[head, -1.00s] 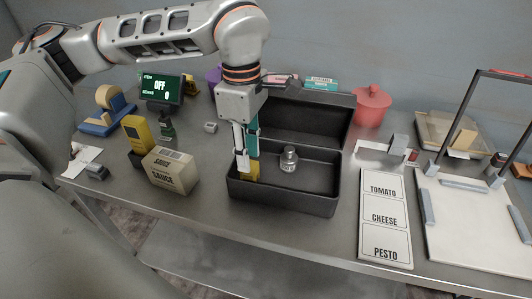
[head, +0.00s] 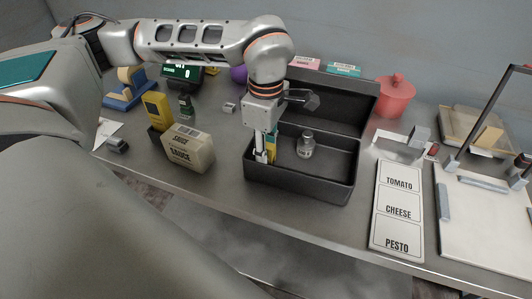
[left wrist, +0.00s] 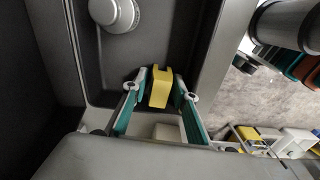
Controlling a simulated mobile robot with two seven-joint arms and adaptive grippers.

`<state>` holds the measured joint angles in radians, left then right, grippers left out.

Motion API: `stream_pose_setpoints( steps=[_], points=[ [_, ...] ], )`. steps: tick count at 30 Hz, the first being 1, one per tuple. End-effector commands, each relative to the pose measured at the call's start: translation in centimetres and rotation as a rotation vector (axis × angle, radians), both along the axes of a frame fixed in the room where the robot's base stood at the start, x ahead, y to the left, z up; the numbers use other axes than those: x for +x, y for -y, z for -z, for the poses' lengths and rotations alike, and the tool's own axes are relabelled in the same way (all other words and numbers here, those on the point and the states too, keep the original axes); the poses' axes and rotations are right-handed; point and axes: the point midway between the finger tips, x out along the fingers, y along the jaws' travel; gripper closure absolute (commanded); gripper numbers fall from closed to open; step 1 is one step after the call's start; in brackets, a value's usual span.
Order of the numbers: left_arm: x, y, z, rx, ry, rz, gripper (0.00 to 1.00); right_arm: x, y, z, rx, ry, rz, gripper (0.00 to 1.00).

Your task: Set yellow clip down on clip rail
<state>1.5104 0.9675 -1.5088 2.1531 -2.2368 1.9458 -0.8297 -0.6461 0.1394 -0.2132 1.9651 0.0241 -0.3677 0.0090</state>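The yellow clip (left wrist: 160,87) stands in the dark open box, near its left end wall. It also shows as a small patch beside the fingers in the head view (head: 273,147). My left gripper (left wrist: 161,82) reaches down into the box, one teal-padded finger on each side of the clip. The fingers look open, with narrow gaps between them and the clip. In the head view my left gripper (head: 264,155) hides part of the clip. I cannot tell for sure which thing is the clip rail. My right gripper is not in view.
The dark box (head: 300,185) has its lid raised behind; a small metal-capped jar (head: 306,146) stands inside, right of the gripper. A sauce carton (head: 189,148) stands left of the box. A label card (head: 397,210) and a framed white board (head: 485,225) lie right.

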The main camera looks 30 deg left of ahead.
Motion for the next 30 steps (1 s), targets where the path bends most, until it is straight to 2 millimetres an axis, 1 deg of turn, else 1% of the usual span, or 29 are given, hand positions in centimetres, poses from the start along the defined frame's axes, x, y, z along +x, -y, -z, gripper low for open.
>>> stream_pose_setpoints(
  steps=[3,6,16,20,23,26,29,30],
  points=[
    [0.0,0.0,0.0,0.000,0.000,0.000,0.72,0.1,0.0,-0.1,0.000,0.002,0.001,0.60],
    [0.0,0.0,0.0,0.000,0.000,0.000,0.96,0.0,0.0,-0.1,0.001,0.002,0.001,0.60],
    [0.0,0.0,-0.1,0.000,0.000,-0.001,0.96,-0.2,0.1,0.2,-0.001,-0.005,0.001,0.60],
    [0.0,0.0,-0.5,0.000,0.001,-0.001,0.96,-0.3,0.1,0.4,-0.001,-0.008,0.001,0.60],
    [0.1,0.0,-1.3,0.000,0.002,-0.002,0.96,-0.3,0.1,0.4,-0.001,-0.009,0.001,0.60],
    [0.1,0.0,-2.7,0.000,0.003,-0.001,0.96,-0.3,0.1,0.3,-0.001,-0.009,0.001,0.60],
    [0.2,0.0,-4.6,0.000,0.005,-0.001,0.96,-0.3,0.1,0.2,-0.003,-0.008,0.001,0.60],
    [0.2,0.0,-5.7,-0.001,0.006,-0.002,0.96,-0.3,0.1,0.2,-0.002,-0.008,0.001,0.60]
  ],
)
